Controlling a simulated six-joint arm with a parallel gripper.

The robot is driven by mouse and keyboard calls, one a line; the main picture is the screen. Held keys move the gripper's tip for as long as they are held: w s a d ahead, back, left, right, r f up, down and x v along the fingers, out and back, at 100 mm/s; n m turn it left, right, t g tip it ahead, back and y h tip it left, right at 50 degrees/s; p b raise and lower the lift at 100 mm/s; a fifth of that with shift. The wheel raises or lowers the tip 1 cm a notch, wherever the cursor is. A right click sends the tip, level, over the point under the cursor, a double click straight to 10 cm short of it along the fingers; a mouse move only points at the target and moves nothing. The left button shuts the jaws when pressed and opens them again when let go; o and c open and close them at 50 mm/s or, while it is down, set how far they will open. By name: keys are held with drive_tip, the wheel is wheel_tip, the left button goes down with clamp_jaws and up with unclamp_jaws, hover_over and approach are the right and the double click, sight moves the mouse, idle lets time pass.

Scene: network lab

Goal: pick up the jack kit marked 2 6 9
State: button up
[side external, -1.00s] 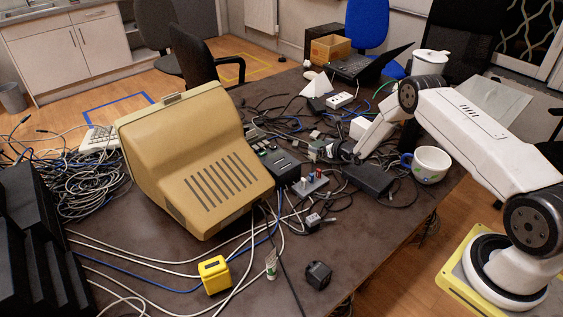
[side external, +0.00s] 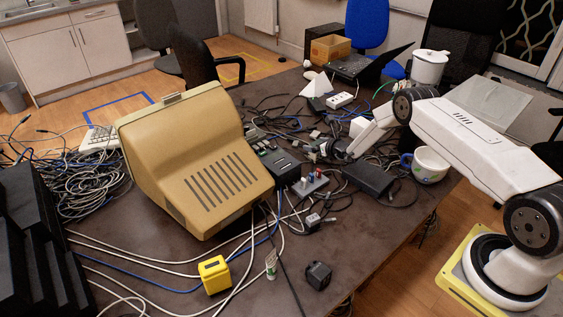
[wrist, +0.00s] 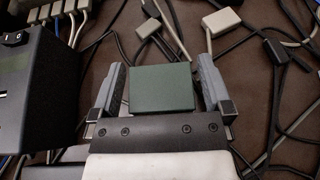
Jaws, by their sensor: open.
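In the wrist view a dark green box (wrist: 162,88) lies between the two fingers of my gripper (wrist: 160,92). One finger is on its left and one on its right, with a narrow gap showing on each side. No 2 6 9 marking is readable on the box, so I cannot tell if it is the jack kit. My gripper is open. In the side external view my gripper (side external: 328,150) is low over the cluttered table, right of the beige monitor, and the green box cannot be made out there.
A black box (wrist: 38,95) with cables stands close left of my gripper. Loose cables and small connectors (wrist: 222,22) lie ahead and right. The side view shows a beige monitor (side external: 195,150), a black adapter (side external: 368,178) and a mug (side external: 430,164). The table's front is clearer.

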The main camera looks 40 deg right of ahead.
drive_tip(key=c, duration=1.2)
drive_tip(key=shift+r, duration=0.15)
drive_tip(key=shift+r, duration=1.5)
drive_tip(key=s+a+r, duration=0.4)
drive_tip(key=s+r, duration=0.5)
drive_tip(key=s, duration=0.4)
drive_tip(key=shift+s+r, duration=0.2)
drive_tip(key=shift+r, duration=0.2)
